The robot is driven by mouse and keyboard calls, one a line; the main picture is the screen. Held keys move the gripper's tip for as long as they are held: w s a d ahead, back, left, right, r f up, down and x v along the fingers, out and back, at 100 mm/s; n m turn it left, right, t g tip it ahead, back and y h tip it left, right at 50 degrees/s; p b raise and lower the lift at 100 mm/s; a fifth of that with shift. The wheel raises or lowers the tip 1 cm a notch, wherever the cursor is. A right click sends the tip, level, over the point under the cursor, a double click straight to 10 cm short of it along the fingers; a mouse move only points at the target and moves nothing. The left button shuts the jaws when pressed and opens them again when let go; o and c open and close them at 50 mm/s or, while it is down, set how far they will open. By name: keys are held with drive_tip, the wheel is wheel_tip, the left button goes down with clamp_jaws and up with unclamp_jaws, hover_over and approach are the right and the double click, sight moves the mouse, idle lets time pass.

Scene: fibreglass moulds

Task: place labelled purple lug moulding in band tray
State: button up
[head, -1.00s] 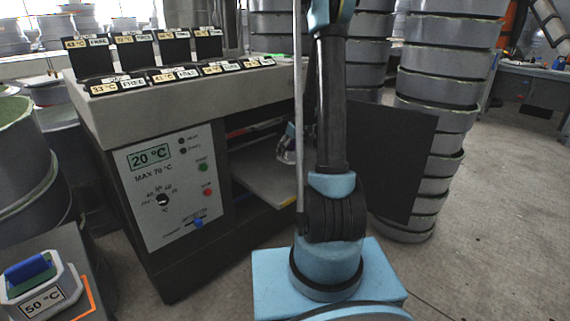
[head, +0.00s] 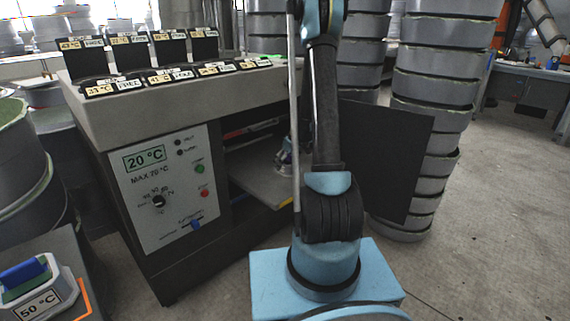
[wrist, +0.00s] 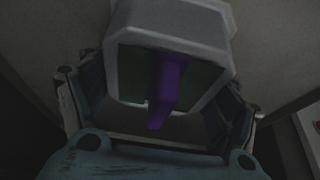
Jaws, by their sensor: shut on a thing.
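My gripper (wrist: 160,112) is shut on the purple lug moulding (wrist: 205,22), a pale grey block with a dark green face and a purple lug (wrist: 166,88). Its fingers lie on either side of the block. No label on it is readable in the wrist view. In the head view the gripper is mostly hidden behind my arm, at the open bay of the grey machine. Black band trays (head: 127,86) with temperature and FREE cards stand in two rows on the machine top; the front left card reads about 33 °C.
The machine's front panel (head: 165,190) shows 20 °C and MAX 70 °C. Its bay has a pale shelf (head: 258,178). A blue-lugged moulding marked 50 °C (head: 40,302) sits at lower left. Stacked grey rings (head: 440,90) and a dark panel (head: 385,160) stand right. Floor at right is clear.

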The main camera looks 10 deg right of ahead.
sight(293, 162)
drive_tip(key=o, duration=1.2)
drive_tip(key=shift+c, duration=0.2)
drive_tip(key=v, duration=1.1)
drive_tip(key=s+a+r+m, duration=0.1)
drive_tip(key=s+r, duration=0.2)
drive_tip(key=s, duration=0.4)
drive_tip(key=s+a+r+m+h, duration=0.1)
drive_tip(key=s+r, duration=0.2)
drive_tip(key=s, duration=0.5)
drive_tip(key=s+r+m, duration=0.1)
drive_tip(key=s+r, duration=0.2)
drive_tip(key=s, duration=0.4)
drive_tip(key=s+f+m, duration=0.2)
drive_tip(key=s, duration=0.7)
drive_tip(key=s+f+m+g+h, duration=0.1)
drive_tip(key=s+f+m, duration=0.1)
drive_tip(key=s, duration=0.8)
drive_tip(key=shift+f+h, duration=0.3)
drive_tip(key=shift+f, duration=0.15)
